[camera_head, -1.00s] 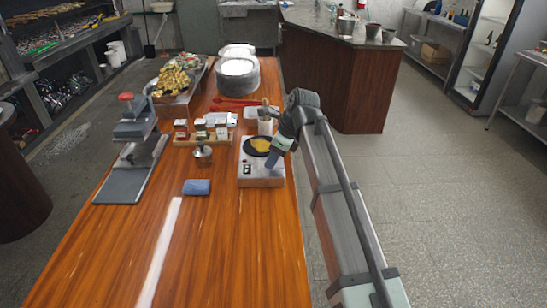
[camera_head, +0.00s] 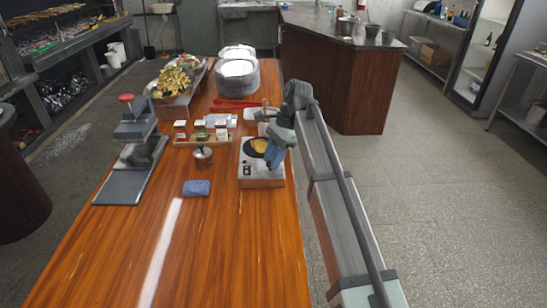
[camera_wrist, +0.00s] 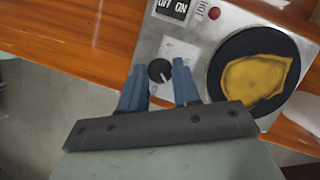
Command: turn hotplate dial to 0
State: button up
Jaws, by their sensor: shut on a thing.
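The hotplate (camera_head: 250,180) is a grey metal box on the right part of the wooden table. Its black round dial (camera_wrist: 159,71) with a white pointer line shows in the wrist view, between the tips of my gripper (camera_wrist: 160,85). The blue fingers stand on either side of the dial and are shut on it. In the head view my gripper (camera_head: 270,163) hides the dial. A dark pan (camera_wrist: 262,75) with a yellow flat food (camera_wrist: 258,78) sits on the hotplate, to the right of the dial in the wrist view.
An OFF/ON switch (camera_wrist: 174,9) and a red light (camera_wrist: 214,13) are on the hotplate's face. A blue sponge (camera_head: 197,188) lies left of it. The table's front (camera_head: 225,260) is clear.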

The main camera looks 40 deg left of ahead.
jog(key=shift+a+n+h, duration=0.1)
jog(key=shift+n+h, duration=0.4)
jog(key=shift+n, duration=0.6)
jog(key=o, duration=1)
jog(key=shift+o, duration=0.2)
